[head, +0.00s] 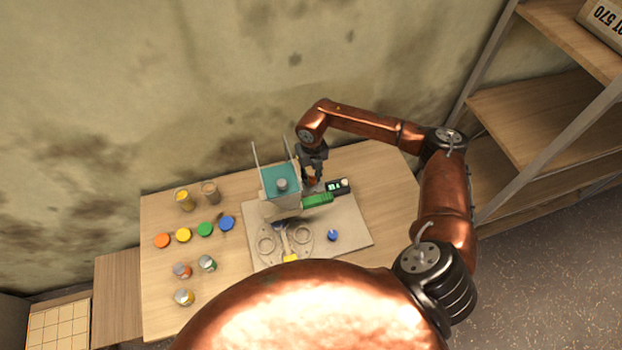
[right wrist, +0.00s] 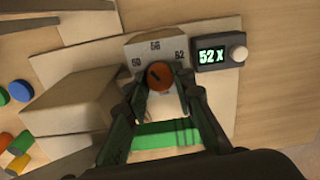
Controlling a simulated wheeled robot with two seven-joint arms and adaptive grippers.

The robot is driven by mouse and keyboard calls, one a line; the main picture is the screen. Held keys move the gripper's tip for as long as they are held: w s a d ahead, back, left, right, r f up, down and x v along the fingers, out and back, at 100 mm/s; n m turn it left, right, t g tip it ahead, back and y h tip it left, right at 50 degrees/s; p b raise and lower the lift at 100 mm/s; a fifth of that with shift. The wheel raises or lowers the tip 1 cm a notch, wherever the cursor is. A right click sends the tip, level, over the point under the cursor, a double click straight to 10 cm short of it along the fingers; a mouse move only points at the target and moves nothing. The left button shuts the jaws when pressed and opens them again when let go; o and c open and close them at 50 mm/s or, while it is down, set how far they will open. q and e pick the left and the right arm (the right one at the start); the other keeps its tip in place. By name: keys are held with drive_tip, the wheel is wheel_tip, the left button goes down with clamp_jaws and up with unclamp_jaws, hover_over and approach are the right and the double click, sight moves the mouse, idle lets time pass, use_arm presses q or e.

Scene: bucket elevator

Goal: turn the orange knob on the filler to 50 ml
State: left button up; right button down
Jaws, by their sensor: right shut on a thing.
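The orange knob (right wrist: 159,75) sits on the pale filler block (right wrist: 140,47) in the right wrist view. Small dark numbers stand left, above and right of the knob; the right one looks like 52, the others are hard to read. My right gripper (right wrist: 160,88) is shut on the knob, one finger on each side. A dark display box (right wrist: 221,54) beside it reads "52 X" in green. My left gripper is not in view.
A green block (head: 317,200) lies in front of the knob. Jars (head: 184,200) and several coloured lids (head: 205,229) stand on the table's left. A blue-topped piece (head: 332,235) is on the board (head: 352,230). Shelves (head: 545,110) stand at the right.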

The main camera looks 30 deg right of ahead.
sight(312, 178)
drive_tip(key=n+b, duration=0.1)
drive_tip(key=n, duration=0.2)
drive_tip(key=shift+f+b, duration=0.2)
drive_tip(key=shift+b, duration=0.2)
drive_tip(key=shift+n+b, duration=0.55)
drive_tip(key=shift+n, duration=0.75)
drive_tip(key=shift+s+r, duration=0.1)
drive_tip(key=c, duration=1.7)
unclamp_jaws()
drive_tip(key=shift+o, duration=0.4)
drive_tip(key=shift+r, duration=0.2)
wheel_tip(312, 178, up, 12)
drive_tip(key=shift+f, duration=0.15)
